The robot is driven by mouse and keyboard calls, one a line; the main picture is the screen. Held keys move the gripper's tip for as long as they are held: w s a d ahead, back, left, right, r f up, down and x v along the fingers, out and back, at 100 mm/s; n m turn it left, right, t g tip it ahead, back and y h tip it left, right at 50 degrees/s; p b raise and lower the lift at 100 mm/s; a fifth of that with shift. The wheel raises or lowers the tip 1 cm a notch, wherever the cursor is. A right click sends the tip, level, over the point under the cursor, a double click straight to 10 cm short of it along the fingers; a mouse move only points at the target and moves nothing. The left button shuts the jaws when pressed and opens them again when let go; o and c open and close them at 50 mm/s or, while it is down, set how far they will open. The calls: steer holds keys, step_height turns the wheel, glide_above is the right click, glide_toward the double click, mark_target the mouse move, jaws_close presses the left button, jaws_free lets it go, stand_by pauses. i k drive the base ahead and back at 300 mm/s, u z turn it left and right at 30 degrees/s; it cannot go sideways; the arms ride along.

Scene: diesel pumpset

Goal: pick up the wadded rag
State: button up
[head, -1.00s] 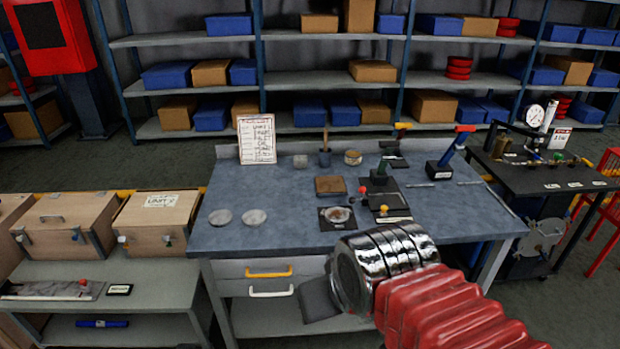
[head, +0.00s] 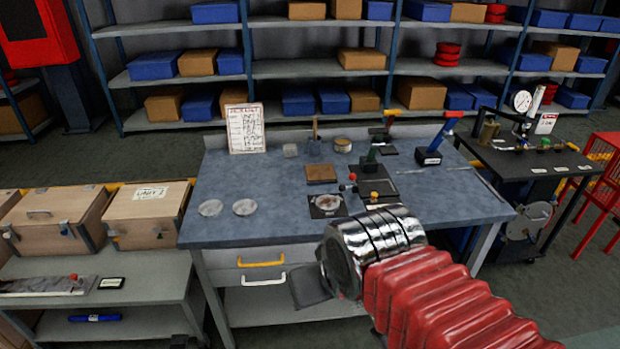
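I cannot single out the wadded rag with certainty. A small grey lump (head: 290,150) sits at the back of the blue-grey workbench (head: 230,180), and a pale, brown-stained round thing (head: 328,203) lies on a dark square mat nearer the front. Either is too small to tell as cloth. My arm, with red bellows and a chrome collar, reaches in from the lower right. A flat dark part of my gripper (head: 308,288) shows beside the collar, in front of the bench drawers and apart from the bench-top things. The collar hides the rest of the gripper.
Two pale discs (head: 228,208), a brown block (head: 321,174), a tin (head: 343,145) and a framed sheet (head: 245,128) stand on the bench. Several small tools crowd its right half. Wooden boxes (head: 148,215) are at left, a dark gauge table (head: 535,160) at right.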

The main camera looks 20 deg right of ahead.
mark_target(289, 150)
steer(key=z, duration=0.1)
steer(key=i, duration=1.35)
steer(key=z, duration=0.4)
